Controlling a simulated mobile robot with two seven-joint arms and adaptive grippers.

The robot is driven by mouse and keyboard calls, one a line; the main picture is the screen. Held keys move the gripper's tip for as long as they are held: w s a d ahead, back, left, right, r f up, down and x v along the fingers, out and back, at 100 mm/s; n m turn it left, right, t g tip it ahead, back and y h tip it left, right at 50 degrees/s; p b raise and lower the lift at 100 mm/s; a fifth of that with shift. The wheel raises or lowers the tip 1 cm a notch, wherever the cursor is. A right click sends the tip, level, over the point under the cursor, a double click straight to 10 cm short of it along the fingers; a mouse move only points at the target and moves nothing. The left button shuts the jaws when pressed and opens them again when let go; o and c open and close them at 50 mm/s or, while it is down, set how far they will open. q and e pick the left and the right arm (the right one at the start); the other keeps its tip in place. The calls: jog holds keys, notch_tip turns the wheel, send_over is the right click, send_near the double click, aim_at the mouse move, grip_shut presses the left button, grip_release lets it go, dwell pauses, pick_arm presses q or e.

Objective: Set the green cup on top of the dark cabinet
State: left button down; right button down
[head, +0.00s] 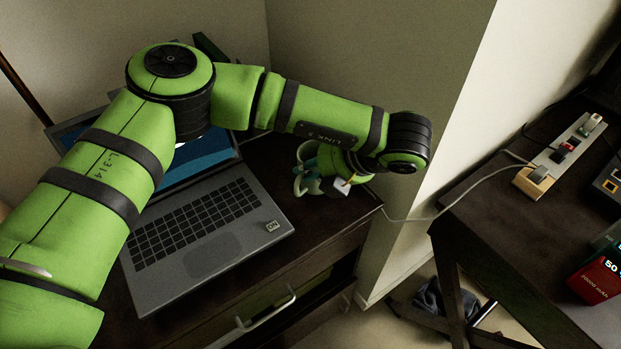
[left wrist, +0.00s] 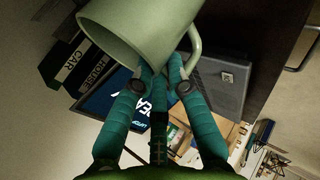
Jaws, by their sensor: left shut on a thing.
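In the head view, my left gripper (head: 318,180) is over the right part of the dark cabinet (head: 318,228), beside the laptop. The cup shows there only in part, behind my arm. I cannot tell whether its base touches the cabinet top. My right gripper is not in view.
An open grey laptop (head: 205,235) covers much of the cabinet top. The bare strip lies to its right. A wall corner stands just behind. A dark desk (head: 500,215) with a power strip (head: 560,155) is at right, across a gap. Binders (left wrist: 92,70) show in the wrist view.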

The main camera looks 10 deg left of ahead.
pick_arm(q)
notch_tip(320, 180, down, 3)
jog(key=shift+f, duration=0.1)
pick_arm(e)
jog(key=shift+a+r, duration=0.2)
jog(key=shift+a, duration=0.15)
pick_arm(q)
jog(key=shift+f, duration=0.2)
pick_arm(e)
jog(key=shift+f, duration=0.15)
pick_arm(q)
jog(key=c, duration=1.2)
grip_release()
jog(key=shift+c, duration=0.2)
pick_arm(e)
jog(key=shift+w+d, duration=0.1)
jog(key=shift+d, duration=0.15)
pick_arm(q)
jog(key=shift+r, duration=0.1)
